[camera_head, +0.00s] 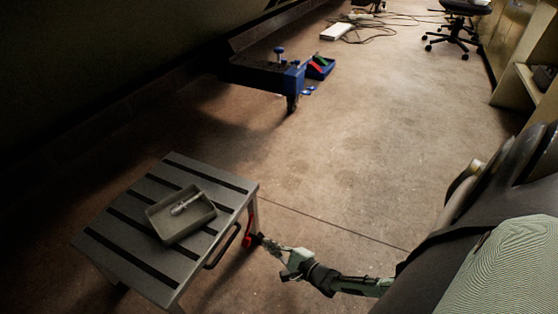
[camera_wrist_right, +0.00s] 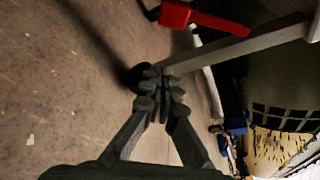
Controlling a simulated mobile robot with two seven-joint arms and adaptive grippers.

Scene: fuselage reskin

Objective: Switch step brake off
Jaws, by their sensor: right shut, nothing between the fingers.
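The step (camera_head: 165,165) is a grey platform with black strips at the lower left of the head view. Its red brake part (camera_head: 248,240) is low by the right-hand leg. In the wrist view the red brake part (camera_wrist_right: 175,14) is at the top, beside the pale grey leg (camera_wrist_right: 240,45). My right gripper (camera_head: 262,242) is shut and empty, its fingertips close to the red part. In the wrist view the gripper (camera_wrist_right: 160,88) overlaps the leg's lower end; contact cannot be told. My left gripper is out of view.
A grey tray (camera_head: 168,232) holding a pale tool (camera_head: 187,203) lies on the step. A dark handle (camera_head: 222,247) is on its right side. A blue-ended cart (camera_head: 293,78) stands farther back. The floor right of the step is mostly clear.

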